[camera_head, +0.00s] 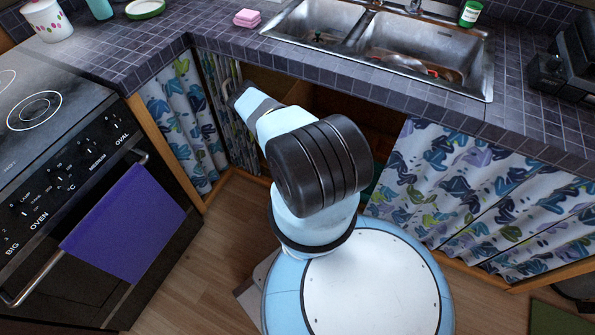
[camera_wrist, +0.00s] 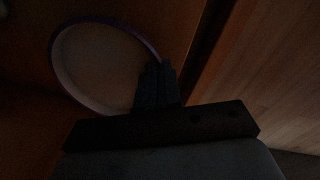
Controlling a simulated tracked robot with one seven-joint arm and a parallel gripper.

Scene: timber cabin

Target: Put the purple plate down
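The purple plate (camera_wrist: 95,65) shows in the dim wrist view, at the upper left. It has a purple rim and a pale inner face. My gripper (camera_wrist: 154,68) is at the plate's right edge, with its dark fingers close together on the rim. The plate appears tilted against a brown wooden background; I cannot tell whether it touches a surface.
The counter (camera_head: 215,55) with the steel sink (camera_head: 425,45) is above the cupboard. Patterned curtains (camera_head: 440,175) hang at the cupboard's sides. The oven (camera_head: 70,175) with a purple towel (camera_head: 125,225) stands at left. A pink sponge (camera_head: 247,18) lies by the sink.

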